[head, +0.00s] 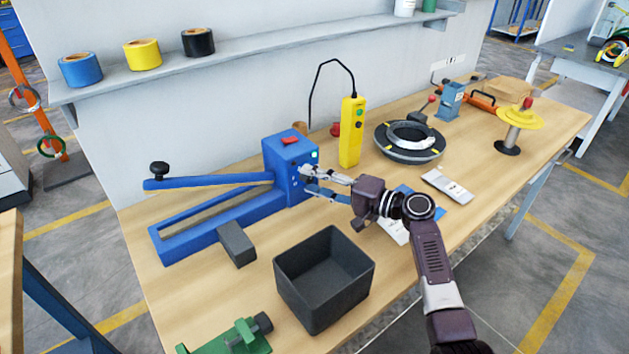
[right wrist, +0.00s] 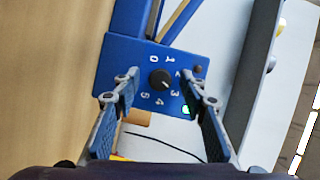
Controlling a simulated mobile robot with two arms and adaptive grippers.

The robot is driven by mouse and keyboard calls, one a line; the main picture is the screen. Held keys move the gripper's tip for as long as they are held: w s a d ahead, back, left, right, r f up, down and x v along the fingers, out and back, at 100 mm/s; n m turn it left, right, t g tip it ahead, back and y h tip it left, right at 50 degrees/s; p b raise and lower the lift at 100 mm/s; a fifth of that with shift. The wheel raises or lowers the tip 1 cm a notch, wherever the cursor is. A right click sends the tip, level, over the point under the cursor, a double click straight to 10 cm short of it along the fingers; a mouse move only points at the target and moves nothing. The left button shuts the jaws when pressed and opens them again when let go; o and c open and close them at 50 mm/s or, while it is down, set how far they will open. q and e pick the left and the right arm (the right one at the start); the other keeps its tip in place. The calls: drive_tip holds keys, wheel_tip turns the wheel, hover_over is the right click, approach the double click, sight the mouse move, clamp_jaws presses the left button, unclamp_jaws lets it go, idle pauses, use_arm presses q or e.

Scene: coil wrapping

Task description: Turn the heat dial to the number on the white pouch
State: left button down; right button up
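The heat dial (right wrist: 160,80) is a small black knob on the blue end panel (right wrist: 128,62) of the sealer (head: 290,150). Numbers 0 to 5 ring it. A small light mark on the knob seems to point toward the 3, but it is too small to be sure. My right gripper (head: 306,181) is at this panel; its fingers hide the dial in the head view. In the right wrist view the gripper (right wrist: 161,88) is open, one finger on each side of the dial, apart from it. A white pouch (head: 447,187) lies on the table; its number is unreadable. My left gripper is out of view.
A yellow control box (head: 352,132) stands right behind my right gripper. A black bin (head: 300,300) and a grey block (head: 236,244) are in front of the sealer. A black ring with a coil (head: 385,145) lies farther right. Another white item (head: 394,231) is partly hidden under my arm.

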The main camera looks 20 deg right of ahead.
drive_tip(key=shift+s+d, duration=0.1)
drive_tip(key=v, duration=1.1)
drive_tip(key=shift+s+d, duration=0.25)
drive_tip(key=shift+s, duration=0.1)
drive_tip(key=shift+r, duration=0.1)
